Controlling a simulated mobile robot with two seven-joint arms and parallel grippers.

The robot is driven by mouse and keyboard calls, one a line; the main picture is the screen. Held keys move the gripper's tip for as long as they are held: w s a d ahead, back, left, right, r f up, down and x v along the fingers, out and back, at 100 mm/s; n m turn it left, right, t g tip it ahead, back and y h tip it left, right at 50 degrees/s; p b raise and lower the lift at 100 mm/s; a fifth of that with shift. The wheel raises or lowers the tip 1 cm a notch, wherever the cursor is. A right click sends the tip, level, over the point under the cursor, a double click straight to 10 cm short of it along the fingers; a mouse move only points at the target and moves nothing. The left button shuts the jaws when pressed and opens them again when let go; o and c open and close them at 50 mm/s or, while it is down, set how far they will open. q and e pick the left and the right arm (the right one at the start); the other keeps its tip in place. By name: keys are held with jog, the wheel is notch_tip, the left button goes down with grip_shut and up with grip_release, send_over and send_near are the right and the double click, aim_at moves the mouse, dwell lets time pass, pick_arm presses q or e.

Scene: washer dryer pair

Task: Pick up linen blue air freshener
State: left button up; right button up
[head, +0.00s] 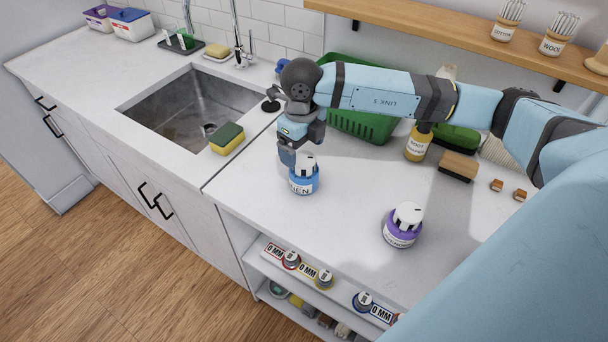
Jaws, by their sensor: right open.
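The linen blue air freshener (303,184), a short blue cup with a white top and a partly visible label, stands upright on the white counter (264,218). My right gripper (296,158) points down right at its top. The fingers overlap the white top in the head view, and I cannot tell whether they touch it. The right gripper is open. A similar purple air freshener (402,226) with a white top stands to the right and nearer. My left gripper is not in view.
A sink (190,108) with a green-yellow sponge (227,139) on its rim lies left. A green basket (365,125), a yellow-labelled bottle (417,144) and a brush (458,166) stand behind and right.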

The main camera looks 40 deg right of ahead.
aim_at(303, 156)
notch_tip(303, 156, down, 4)
jog(key=shift+f+p, duration=0.2)
jog(key=shift+p, duration=0.1)
jog(key=c, duration=1.2)
jog(key=shift+c, duration=0.5)
jog(key=shift+r, duration=0.15)
